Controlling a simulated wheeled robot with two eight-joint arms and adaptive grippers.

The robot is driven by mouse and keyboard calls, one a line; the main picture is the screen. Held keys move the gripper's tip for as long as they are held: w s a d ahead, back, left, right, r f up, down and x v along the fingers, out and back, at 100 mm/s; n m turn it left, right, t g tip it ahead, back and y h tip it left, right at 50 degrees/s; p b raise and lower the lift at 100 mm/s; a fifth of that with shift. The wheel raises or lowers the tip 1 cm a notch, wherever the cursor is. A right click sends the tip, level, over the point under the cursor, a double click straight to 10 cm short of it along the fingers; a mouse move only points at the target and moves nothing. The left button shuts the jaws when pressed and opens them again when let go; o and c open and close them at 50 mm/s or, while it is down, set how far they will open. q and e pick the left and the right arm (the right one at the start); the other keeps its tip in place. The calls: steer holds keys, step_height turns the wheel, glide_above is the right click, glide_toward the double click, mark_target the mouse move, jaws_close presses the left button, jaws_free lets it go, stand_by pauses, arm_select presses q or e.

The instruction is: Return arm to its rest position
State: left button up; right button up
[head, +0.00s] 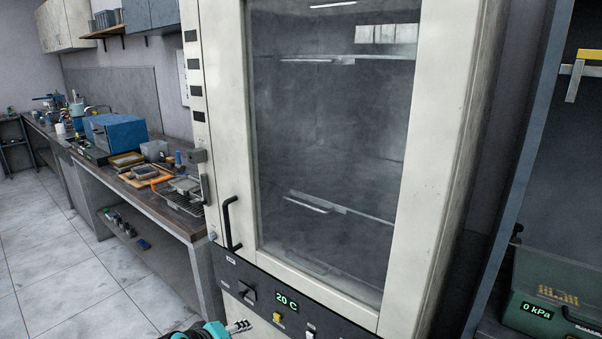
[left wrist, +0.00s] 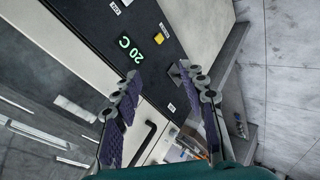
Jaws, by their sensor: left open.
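My left gripper (left wrist: 157,76) is open and empty in the left wrist view, its two dark ridged fingers spread apart. Between and beyond the fingers are the oven's dark control panel (left wrist: 99,27) and door handle. In the head view only part of my left gripper (head: 238,327) shows at the bottom edge, with its teal body, in front of the lower part of the oven. My right gripper is in neither view.
A tall cream oven (head: 440,120) with a shut glass door fills the middle; its display reads 20 C. A cluttered workbench (head: 150,205) stands at left. A green case (head: 560,275) with a 0 kPa display sits at right. The floor at lower left is clear.

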arm_select(q)
steer(key=s+a+m+g+y, duration=0.2)
steer(key=s+m, duration=0.5)
steer(key=s, duration=1)
steer(key=shift+s+f+m+y, duration=0.3)
steer(key=shift+s+f+y, duration=0.1)
steer(key=shift+y, duration=0.2)
